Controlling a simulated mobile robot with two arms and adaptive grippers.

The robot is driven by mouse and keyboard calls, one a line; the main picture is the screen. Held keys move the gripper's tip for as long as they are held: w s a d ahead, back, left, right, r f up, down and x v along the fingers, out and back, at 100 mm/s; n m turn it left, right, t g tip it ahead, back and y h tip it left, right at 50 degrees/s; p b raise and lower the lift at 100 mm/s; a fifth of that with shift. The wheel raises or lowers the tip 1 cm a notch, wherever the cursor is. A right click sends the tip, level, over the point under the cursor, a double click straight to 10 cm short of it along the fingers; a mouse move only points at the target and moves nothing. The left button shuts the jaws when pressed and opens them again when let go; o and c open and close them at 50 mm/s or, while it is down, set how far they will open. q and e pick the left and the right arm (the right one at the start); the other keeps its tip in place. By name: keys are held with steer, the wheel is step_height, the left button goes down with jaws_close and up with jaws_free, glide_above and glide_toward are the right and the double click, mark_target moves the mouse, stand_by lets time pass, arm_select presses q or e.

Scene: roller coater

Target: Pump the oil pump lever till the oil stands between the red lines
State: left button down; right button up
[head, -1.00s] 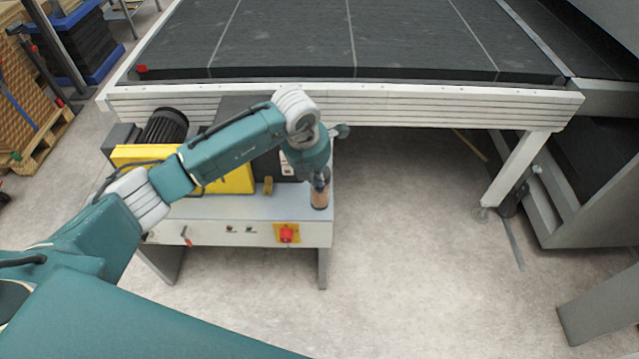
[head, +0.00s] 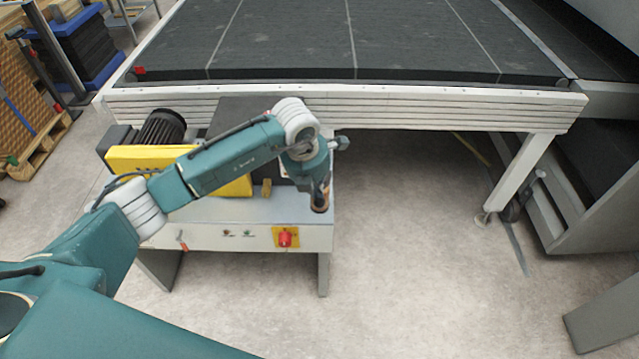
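My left gripper (head: 321,188) points down over the right end of the low grey machine bench. Just below it stands a small amber-brown cylinder (head: 320,208), which looks like the oil container. The gripper hides most of the cylinder, and I cannot tell whether they touch. The pump lever cannot be made out behind my arm and gripper. The oil level and the red lines are not readable here. The fingers are too small and dark to show whether they are open. My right gripper is out of view.
The bench (head: 250,208) carries a yellow guard (head: 150,158), a black motor (head: 163,127) and a red switch (head: 285,239) on its front. A white-framed conveyor table (head: 350,106) overhangs it behind. Open floor (head: 410,240) lies to the right.

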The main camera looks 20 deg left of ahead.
arm_select(q)
steer(key=s, duration=0.2)
steer(key=s+a+r+p, duration=0.1)
steer(key=shift+w+d, duration=0.1)
steer(key=shift+w, duration=0.05)
steer(key=v, duration=1.2)
stand_by(0.8)
